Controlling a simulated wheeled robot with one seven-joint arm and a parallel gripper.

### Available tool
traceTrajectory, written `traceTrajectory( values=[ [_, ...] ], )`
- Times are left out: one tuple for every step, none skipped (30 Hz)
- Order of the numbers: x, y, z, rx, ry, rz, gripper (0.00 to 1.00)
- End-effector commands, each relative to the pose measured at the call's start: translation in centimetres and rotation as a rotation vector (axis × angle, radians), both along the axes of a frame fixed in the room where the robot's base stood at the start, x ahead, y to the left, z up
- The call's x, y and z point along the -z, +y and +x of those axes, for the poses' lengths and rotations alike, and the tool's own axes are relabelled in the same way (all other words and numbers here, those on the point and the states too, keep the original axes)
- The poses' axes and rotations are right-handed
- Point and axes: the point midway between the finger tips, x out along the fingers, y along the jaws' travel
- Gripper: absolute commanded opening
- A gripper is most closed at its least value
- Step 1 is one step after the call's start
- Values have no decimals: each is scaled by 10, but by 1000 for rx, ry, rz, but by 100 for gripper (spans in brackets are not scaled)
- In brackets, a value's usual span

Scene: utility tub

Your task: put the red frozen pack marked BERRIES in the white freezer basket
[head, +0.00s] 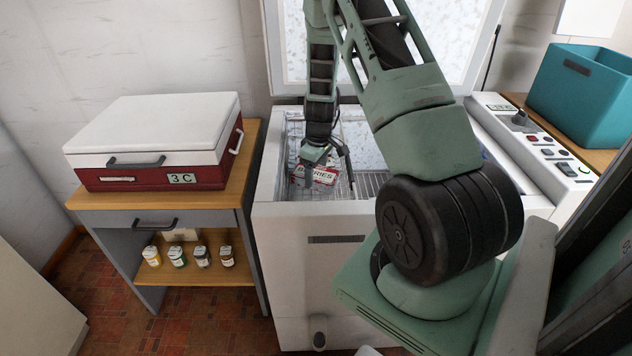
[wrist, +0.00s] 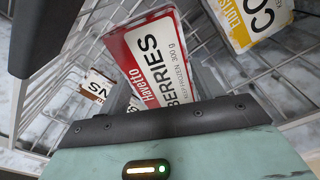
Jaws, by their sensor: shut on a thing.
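The red and white pack marked BERRIES (head: 318,176) is at the left inside the open chest freezer. In the wrist view the same pack (wrist: 152,55) fills the upper middle, tilted, its label facing the camera. My gripper (head: 328,172) reaches down into the freezer and is shut on this pack. The white wire basket (head: 368,186) shows around and below the pack; its wires also cross the wrist view (wrist: 205,35). I cannot tell whether the pack touches the basket floor. The pack's lower end is hidden behind the gripper.
A yellow and white pack (wrist: 255,20) and a white pack with a brown edge (wrist: 97,90) lie nearby in the wrist view. The freezer's front wall (head: 310,222) stands close to my gripper. A red and white cooler (head: 155,142) is left; a teal bin (head: 580,95) is right.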

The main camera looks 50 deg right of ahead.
Motion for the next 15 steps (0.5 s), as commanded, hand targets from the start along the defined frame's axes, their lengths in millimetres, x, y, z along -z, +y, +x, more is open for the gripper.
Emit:
traceTrajectory(
  values=[
    [2, 0, 1, 0, -1, -1, 17],
    [3, 0, 1, 0, -1, -1, 17],
    [6, 0, 1, 0, -1, -1, 17],
    [9, 0, 0, 0, -1, -1, 17],
    [12, 0, 0, -1, 0, 0, 17],
    [18, 0, 0, -1, 0, 1, 17],
    [22, 0, 0, 0, 0, 1, 17],
    [27, 0, 0, 0, 0, 1, 17],
    [33, 0, 0, 0, 0, 0, 17],
    [36, 0, 0, 0, 0, 0, 17],
    [39, 0, 0, 0, 0, 0, 17],
    [40, 0, 0, 0, -1, 0, 17],
    [41, 0, 1, 0, -1, -1, 17],
    [40, 0, 1, 0, -2, -2, 17],
    [40, 0, 1, -1, -2, -2, 17]
  ],
)
